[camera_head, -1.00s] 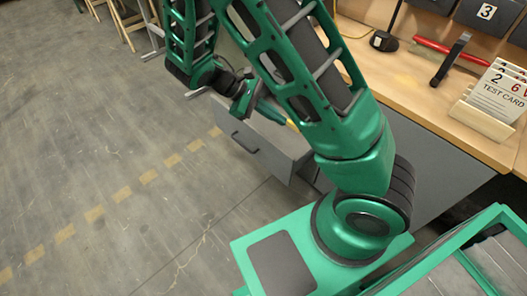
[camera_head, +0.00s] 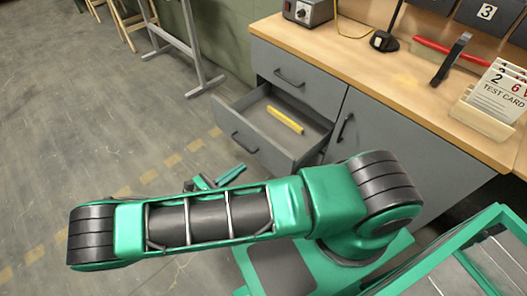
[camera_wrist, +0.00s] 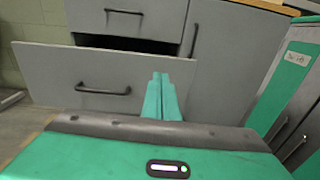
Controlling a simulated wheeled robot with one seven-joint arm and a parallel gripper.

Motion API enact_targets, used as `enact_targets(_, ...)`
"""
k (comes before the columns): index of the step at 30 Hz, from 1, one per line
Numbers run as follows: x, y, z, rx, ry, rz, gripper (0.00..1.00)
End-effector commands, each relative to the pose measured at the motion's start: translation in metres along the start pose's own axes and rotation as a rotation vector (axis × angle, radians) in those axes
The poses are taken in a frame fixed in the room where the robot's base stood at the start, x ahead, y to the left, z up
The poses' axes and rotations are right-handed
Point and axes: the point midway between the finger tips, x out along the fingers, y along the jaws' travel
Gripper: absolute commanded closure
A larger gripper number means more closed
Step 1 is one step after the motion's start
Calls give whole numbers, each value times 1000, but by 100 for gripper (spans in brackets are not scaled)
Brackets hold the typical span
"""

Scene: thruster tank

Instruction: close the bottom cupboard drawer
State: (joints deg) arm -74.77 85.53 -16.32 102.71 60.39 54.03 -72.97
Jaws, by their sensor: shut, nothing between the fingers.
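The bottom cupboard drawer (camera_head: 236,136) is grey and stands pulled out, with a dark bar handle on its front. A yellow bar (camera_head: 285,119) lies inside it. In the wrist view the drawer front (camera_wrist: 55,70) is straight ahead, with its handle (camera_wrist: 103,89) left of my fingers. My gripper (camera_wrist: 160,80) is shut and empty, its green fingers pointing at the right part of the drawer front. In the head view my gripper (camera_head: 238,169) is just in front of the drawer, partly hidden behind my arm. I cannot tell whether the tips touch the drawer.
A shut upper drawer (camera_head: 300,82) sits above, and a grey cupboard door (camera_head: 385,135) is to the right. The wooden worktop (camera_head: 400,85) carries a power unit (camera_head: 307,11) and test cards (camera_head: 497,92). Floor to the left is open, with a metal stand (camera_head: 190,55) behind.

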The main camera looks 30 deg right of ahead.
Motion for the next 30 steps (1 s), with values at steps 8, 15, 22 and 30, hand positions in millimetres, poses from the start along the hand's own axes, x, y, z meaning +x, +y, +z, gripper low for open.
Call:
enact_targets(8,6,-2,-7,-22,-30,33,100)
enact_targets(15,46,-1,-5,-23,-29,30,100)
enact_targets(22,89,1,-4,-22,-29,30,100)
enact_targets(30,126,2,-4,-21,-28,33,100)
